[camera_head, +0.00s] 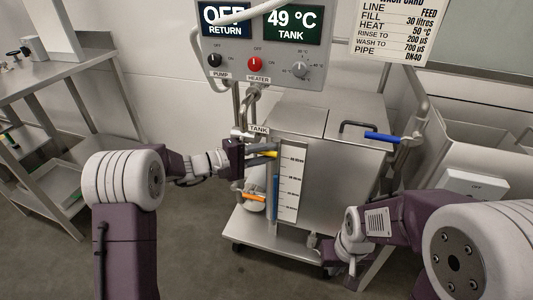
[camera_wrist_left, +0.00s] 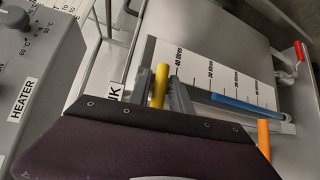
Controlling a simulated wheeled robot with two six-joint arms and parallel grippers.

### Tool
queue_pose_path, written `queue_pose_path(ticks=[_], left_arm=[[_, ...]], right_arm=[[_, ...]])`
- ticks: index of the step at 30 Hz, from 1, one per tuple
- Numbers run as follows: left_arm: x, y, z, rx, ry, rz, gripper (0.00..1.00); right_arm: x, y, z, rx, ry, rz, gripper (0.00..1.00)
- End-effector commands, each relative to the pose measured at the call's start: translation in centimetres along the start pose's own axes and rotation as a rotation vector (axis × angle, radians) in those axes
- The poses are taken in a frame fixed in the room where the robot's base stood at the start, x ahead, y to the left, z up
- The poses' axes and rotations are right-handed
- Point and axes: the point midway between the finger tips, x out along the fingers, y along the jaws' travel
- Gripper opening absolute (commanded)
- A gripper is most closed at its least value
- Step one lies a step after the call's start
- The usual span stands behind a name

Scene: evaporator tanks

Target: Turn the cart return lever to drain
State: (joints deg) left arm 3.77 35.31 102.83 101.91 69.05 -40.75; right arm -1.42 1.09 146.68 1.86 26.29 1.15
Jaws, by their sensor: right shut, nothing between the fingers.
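A yellow lever (camera_head: 270,154) sticks out at the front left of the steel tank cart (camera_head: 335,180), below a TANK label (camera_head: 258,129). My left gripper (camera_head: 262,153) has its fingers on either side of the yellow lever, which also shows between the fingers in the left wrist view (camera_wrist_left: 160,85). The fingers look apart, with a small gap beside the lever. An orange lever (camera_head: 252,198) is lower down, and a blue lever (camera_head: 382,137) is at the cart's right. No readable label marks which is the return lever. My right gripper (camera_head: 352,280) is low at the right, shut and empty.
A control panel (camera_head: 262,70) above reads OFF RETURN and 49 °C TANK. A level gauge (camera_head: 289,180) with a blue column is just right of the left gripper. A steel bench (camera_head: 50,75) stands at left. A red-handled valve (camera_wrist_left: 299,51) shows in the left wrist view.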

Motion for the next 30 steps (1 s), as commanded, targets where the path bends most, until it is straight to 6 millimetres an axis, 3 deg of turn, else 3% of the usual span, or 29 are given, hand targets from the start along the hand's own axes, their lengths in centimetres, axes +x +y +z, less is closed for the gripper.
queue_pose_path(ticks=[1, 2, 30], left_arm=[[-0.01, -0.01, 0.00, 0.000, 0.000, 0.000, 0.07], [-0.02, -0.01, 0.00, 0.000, 0.000, 0.000, 0.00], [-0.03, -0.04, 0.02, 0.000, -0.001, -0.001, 0.00]], right_arm=[[0.00, 0.00, 0.00, 0.000, 0.000, 0.000, 0.00], [0.00, 0.00, 0.00, 0.000, 0.000, 0.000, 0.00], [0.00, 0.00, 0.00, 0.000, 0.000, 0.000, 0.00]])
